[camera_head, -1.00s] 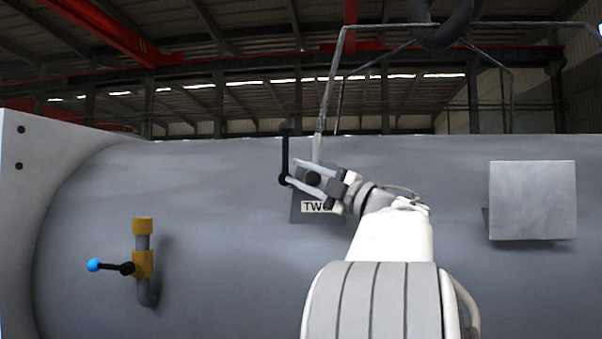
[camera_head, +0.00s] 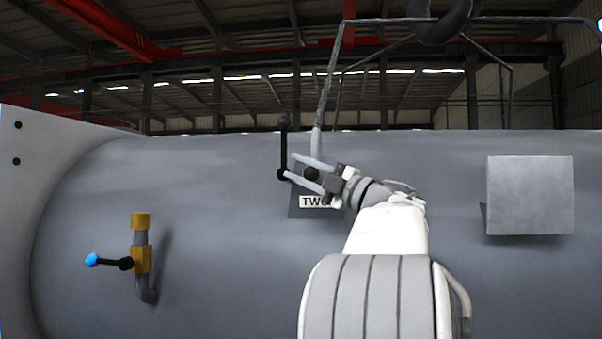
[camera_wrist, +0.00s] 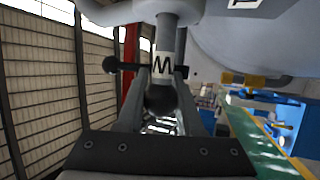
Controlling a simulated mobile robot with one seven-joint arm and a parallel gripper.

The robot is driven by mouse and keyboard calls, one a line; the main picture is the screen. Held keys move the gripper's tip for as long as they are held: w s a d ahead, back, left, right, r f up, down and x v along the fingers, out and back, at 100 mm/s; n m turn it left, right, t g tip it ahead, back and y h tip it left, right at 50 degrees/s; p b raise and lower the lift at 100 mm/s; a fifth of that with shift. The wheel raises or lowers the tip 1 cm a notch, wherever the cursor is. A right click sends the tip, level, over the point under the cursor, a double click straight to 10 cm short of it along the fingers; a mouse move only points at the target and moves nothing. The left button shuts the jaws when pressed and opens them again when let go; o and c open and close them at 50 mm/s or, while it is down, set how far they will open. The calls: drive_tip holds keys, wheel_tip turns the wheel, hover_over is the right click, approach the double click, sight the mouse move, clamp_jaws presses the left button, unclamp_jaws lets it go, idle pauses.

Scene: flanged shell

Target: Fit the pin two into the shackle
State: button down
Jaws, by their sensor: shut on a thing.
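My gripper (camera_head: 303,172) is up against the shell, left of centre at its upper edge in the head view. In the wrist view, my gripper (camera_wrist: 162,90) has its fingers around a grey pin shaft (camera_wrist: 163,62) with a white band marked "W", which I take for pin two. A black ball (camera_wrist: 160,98) sits at its near end, and a black crossbar (camera_wrist: 130,67) runs across it. The crossbar stands upright in the head view (camera_head: 283,150). A grey curved part (camera_wrist: 150,12), probably the shackle, is at the shaft's far end. Whether they engage is hidden.
A plate labelled "TWO" (camera_head: 314,202) is below my gripper. A sling leg (camera_head: 326,92) rises from there to the dark hook (camera_head: 440,25). A yellow valve with a blue-tipped lever (camera_head: 140,258) is at left. A square grey block (camera_head: 530,195) is at right.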

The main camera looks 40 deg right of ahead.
drive_tip(key=shift+s+a+b, duration=0.9)
drive_tip(key=shift+a+b, duration=0.05)
drive_tip(key=shift+a, duration=0.15)
idle(1.4)
drive_tip(key=shift+w+d, duration=0.15)
drive_tip(key=shift+d, duration=0.05)
drive_tip(key=shift+w+d, duration=0.2)
drive_tip(key=shift+d, duration=0.1)
drive_tip(key=shift+w+d+r+p, duration=0.1)
drive_tip(key=shift+w+d+p, duration=0.65)
drive_tip(key=shift+d+p, duration=0.2)
drive_tip(key=shift+c, duration=2.4)
unclamp_jaws()
drive_tip(key=shift+w, duration=0.1)
drive_tip(key=b+v, duration=0.4)
drive_tip(key=v, duration=1.3)
drive_tip(key=shift+s, duration=0.25)
